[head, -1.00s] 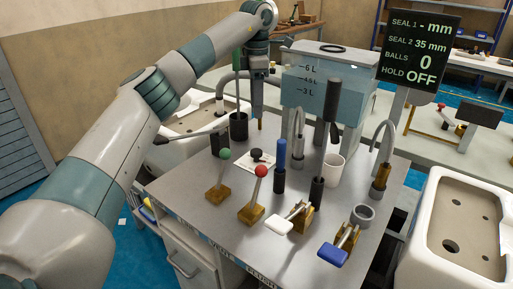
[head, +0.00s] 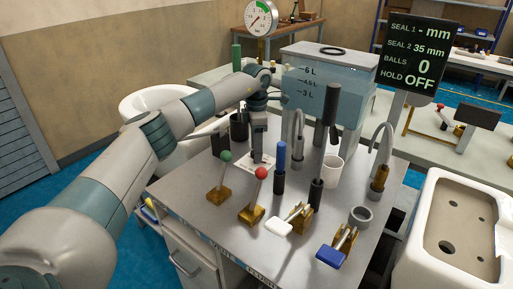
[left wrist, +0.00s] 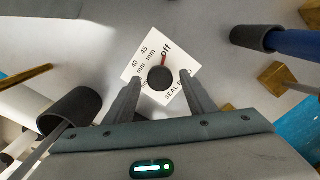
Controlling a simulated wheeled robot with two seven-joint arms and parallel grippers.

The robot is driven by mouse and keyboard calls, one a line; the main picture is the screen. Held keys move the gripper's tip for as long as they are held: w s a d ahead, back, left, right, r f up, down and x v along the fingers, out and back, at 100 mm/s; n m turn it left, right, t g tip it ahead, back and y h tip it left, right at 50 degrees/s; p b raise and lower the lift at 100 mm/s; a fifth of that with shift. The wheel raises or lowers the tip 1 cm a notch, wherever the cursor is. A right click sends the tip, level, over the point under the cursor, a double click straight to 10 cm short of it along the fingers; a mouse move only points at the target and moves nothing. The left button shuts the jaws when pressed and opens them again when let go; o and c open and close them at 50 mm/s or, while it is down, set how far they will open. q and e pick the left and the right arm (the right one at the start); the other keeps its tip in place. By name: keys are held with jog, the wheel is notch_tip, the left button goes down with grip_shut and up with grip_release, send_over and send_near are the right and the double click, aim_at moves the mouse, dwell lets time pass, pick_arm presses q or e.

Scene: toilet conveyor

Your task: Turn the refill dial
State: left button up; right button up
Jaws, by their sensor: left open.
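A black round dial (left wrist: 160,78) with a red pointer sits on a white plate (left wrist: 137,52) marked "off", "40 mm", "45 mm" and partly hidden lettering starting "SEAL". The pointer is at "off". In the head view the plate (head: 266,164) lies on the grey bench top, and my left gripper covers the dial. My left gripper (head: 258,158) points down over it. In the left wrist view its open fingers (left wrist: 160,88) stand on either side of the dial, with no clear contact. My right gripper is out of view.
Close by stand a green-knobbed lever (head: 224,156), a red-knobbed lever (head: 261,174) and a blue-handled rod (head: 281,157). Behind is a water tank (head: 322,85); a white cup (head: 333,170) stands to the right. A display (head: 418,55) reads "SEAL 2 35 mm".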

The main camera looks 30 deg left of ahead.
pick_arm(q)
jog(key=shift+f, duration=0.4)
jog(key=c, duration=1)
